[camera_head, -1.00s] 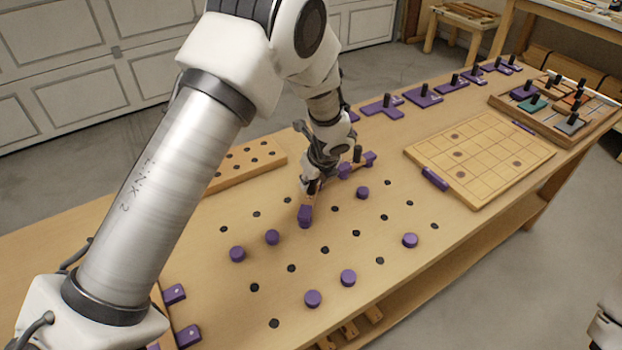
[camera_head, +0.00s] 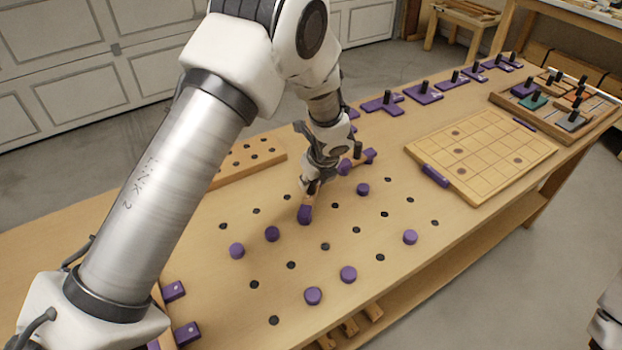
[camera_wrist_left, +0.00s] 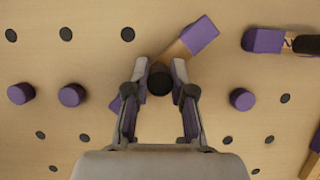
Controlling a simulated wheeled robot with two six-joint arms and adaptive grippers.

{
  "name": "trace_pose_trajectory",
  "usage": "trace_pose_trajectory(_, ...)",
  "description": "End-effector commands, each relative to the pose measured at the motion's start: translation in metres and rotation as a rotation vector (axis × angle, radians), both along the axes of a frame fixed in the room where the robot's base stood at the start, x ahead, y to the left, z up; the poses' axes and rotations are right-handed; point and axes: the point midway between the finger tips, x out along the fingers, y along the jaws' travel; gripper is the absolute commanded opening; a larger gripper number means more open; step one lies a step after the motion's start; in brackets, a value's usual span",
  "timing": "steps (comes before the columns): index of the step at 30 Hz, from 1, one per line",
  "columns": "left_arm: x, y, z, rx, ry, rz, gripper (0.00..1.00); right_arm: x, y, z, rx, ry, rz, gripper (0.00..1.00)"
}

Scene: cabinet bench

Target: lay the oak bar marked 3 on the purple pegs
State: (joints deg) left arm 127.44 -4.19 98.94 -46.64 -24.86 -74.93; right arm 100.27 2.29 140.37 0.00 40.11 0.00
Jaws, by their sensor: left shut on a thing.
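My left gripper (camera_head: 313,188) is shut on the black knob (camera_wrist_left: 160,82) of an oak bar (camera_wrist_left: 175,55) with purple ends. One purple end (camera_head: 305,214) shows below the gripper in the head view; another (camera_wrist_left: 200,35) shows ahead of the fingers in the wrist view. The bar lies slantwise close over the bench; I cannot tell whether it touches. No number is readable on it. Purple pegs stand on the bench, including a left pair (camera_head: 237,250) (camera_head: 272,234), one to the right (camera_head: 362,190), a front pair (camera_head: 348,274) (camera_head: 313,296) and one farther right (camera_head: 410,238). My right gripper is not seen.
Another purple-ended bar (camera_head: 369,156) with a black knob lies just behind the gripper. A holed wooden board (camera_head: 250,160) is at the back left. A gridded board (camera_head: 480,155) and a tray of knobbed pieces (camera_head: 590,128) are on the right. Bare bench with dark holes surrounds the pegs.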

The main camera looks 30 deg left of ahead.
Motion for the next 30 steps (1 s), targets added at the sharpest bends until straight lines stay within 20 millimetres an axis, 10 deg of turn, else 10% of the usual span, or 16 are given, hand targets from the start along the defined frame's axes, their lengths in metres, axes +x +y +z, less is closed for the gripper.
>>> trace_pose_trajectory(23,0.0001,0.0,-0.0009,0.0,0.0,0.0,0.0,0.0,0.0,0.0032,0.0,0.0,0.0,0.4)
trace_pose_trajectory(24,0.0001,0.0,-0.0009,0.0,0.0,0.0,0.3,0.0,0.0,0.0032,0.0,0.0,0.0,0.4)
trace_pose_trajectory(26,0.0001,0.0,-0.0009,0.0,0.0,0.0,0.52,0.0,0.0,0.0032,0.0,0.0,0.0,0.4)
trace_pose_trajectory(30,0.0001,0.0,-0.0009,0.0,0.0,0.0,0.53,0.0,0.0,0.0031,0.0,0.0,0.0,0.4)
